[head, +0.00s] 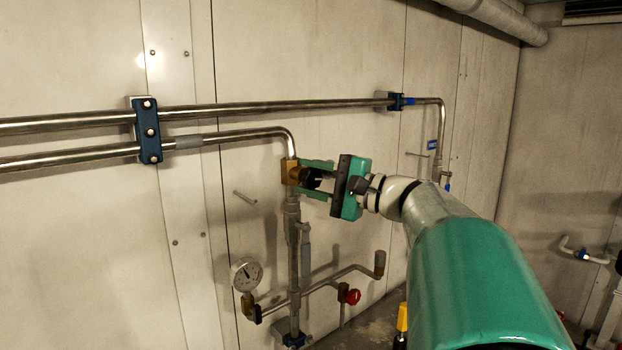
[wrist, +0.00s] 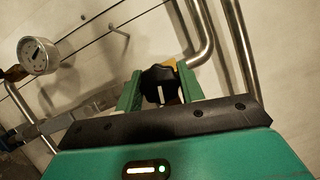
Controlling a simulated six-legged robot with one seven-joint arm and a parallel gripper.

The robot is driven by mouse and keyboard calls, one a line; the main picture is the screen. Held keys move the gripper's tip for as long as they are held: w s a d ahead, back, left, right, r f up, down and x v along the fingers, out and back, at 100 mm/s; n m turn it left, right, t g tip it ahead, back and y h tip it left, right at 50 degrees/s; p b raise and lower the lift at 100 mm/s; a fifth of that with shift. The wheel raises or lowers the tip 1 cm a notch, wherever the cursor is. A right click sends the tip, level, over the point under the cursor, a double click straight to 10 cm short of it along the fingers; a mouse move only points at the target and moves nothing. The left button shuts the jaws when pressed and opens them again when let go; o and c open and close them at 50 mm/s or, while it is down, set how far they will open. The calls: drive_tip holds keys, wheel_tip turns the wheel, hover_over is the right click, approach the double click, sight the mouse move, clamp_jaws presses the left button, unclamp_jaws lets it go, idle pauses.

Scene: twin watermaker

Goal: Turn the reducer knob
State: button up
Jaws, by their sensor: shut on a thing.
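The reducer knob (head: 311,178) is black and sits on a brass body (head: 291,172) in the vertical pipe below the bend. In the wrist view the knob (wrist: 159,86) is a lobed black handle with a white mark on its face. My gripper (head: 318,179) reaches it from the right, with one green finger above and one below the knob. In the wrist view the fingers of my gripper (wrist: 160,90) stand on either side of the knob and are shut on it. The knob's far side and the finger contact faces are partly hidden.
A round pressure gauge (head: 246,274) and a red knob (head: 353,297) sit on the lower pipework. Two horizontal pipes (head: 60,125) run along the wall through a blue clamp (head: 148,131). A small rod (head: 245,198) juts from the wall left of the brass body.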

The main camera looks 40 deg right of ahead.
drive_tip(key=shift+m, duration=0.5)
drive_tip(key=o, duration=1)
drive_tip(key=v, duration=1.4)
drive_tip(key=shift+f, duration=0.25)
drive_tip(key=shift+w+a, duration=0.15)
